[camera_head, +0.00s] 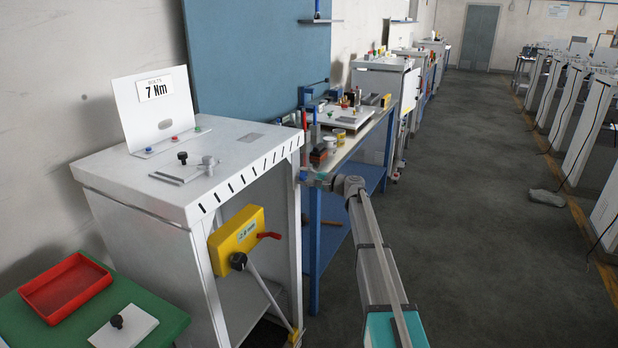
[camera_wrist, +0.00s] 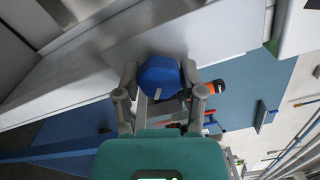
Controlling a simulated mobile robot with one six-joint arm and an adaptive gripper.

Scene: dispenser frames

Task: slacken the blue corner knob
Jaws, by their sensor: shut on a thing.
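The blue corner knob (camera_wrist: 160,78) is round and sits between the two fingers of my gripper (camera_wrist: 159,74) in the wrist view. One finger is on each side of it, and the gripper is shut on it. A pale stripe shows on the knob's lower part. In the head view, a small blue spot that looks like the knob (camera_head: 303,175) is at the right front corner of the white cabinet (camera_head: 235,170). My arm reaches up to it from the lower right. The fingers are too small there to make out.
A blue-legged bench (camera_head: 345,170) with small tools and jars stands just behind the cabinet. A yellow box (camera_head: 237,238) with a red lever is on the cabinet's front. A red tray (camera_head: 66,287) lies on a green table at lower left.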

